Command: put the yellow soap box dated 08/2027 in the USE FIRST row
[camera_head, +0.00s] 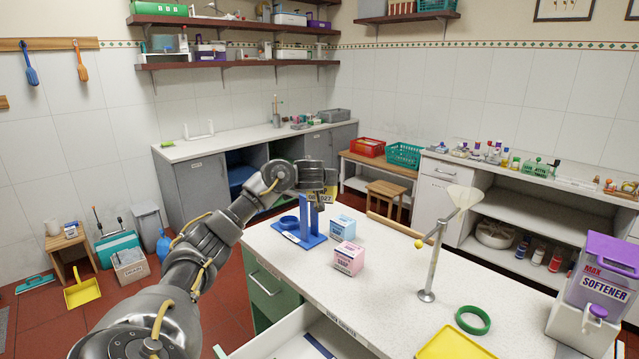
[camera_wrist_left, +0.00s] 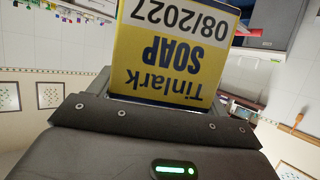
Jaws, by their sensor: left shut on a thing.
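My left gripper (camera_head: 318,190) is shut on the yellow soap box (camera_head: 324,197) and holds it above the far left part of the worktop. In the left wrist view the yellow box (camera_wrist_left: 172,60) fills the space between the fingers, its "Tinlark SOAP 08/2027" face reading upside down. A blue stand (camera_head: 302,236) is just below the gripper. A light blue soap box (camera_head: 342,228) and a pink soap box (camera_head: 348,259) stand on the worktop to its right. I cannot make out a USE FIRST label. My right gripper is out of view.
The white worktop (camera_head: 385,290) has clear room around a metal post (camera_head: 433,262) with a funnel-like top. A green ring (camera_head: 473,320), a yellow tray (camera_head: 455,343) and a purple-lidded softener container (camera_head: 602,275) are at the right. A drawer (camera_head: 285,340) is open at the front.

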